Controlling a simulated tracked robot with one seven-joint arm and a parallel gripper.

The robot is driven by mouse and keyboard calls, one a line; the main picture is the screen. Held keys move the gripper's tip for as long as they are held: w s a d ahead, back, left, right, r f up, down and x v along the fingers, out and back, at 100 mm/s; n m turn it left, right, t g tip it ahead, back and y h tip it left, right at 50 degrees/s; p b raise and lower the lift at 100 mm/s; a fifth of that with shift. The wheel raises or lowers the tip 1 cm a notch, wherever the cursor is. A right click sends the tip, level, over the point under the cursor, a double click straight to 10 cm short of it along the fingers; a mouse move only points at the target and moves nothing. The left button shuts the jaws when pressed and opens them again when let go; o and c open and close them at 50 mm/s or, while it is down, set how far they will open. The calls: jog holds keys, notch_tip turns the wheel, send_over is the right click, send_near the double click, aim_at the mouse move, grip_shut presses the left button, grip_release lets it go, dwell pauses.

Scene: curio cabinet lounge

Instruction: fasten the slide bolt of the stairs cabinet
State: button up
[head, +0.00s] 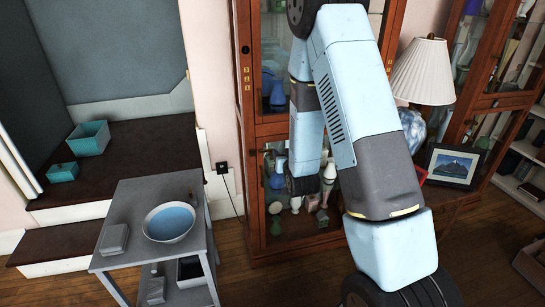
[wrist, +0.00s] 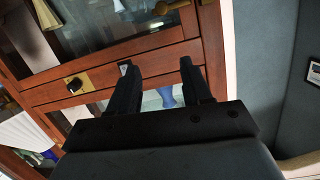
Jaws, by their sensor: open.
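The wooden cabinet (head: 243,150) with glass panes stands beside the steps in the head view, partly hidden by my arm. Its red-brown frame (wrist: 100,75) fills much of the wrist view. A black knob on a brass plate (wrist: 76,85) sits on the frame, left of my fingers; I cannot tell whether it is the slide bolt. A small pale metal piece (wrist: 124,66) shows by the left fingertip. My gripper (wrist: 157,66) is open, its two dark fingers apart in front of the cabinet, with nothing visibly held. In the head view my gripper is hidden behind my arm.
A grey side table (head: 128,207) with a bowl (head: 169,222) stands left of the cabinet. Dark steps (head: 105,160) hold teal boxes (head: 89,138). A lamp (head: 424,70) and picture frame (head: 453,166) stand to the right. Vases fill the cabinet. Floor shows between table and cabinet.

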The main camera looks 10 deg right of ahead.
aim_at(267, 152)
jog(key=s+a+f+t, duration=0.1)
jog(key=s+f+t, duration=0.15)
jog(key=f, duration=0.45)
jog(key=w+a, duration=0.1)
jog(key=w, duration=1.2)
jog(key=shift+f+n+y, duration=0.15)
jog(key=shift+n+y, duration=0.15)
jog(key=shift+y, duration=0.1)
grip_shut()
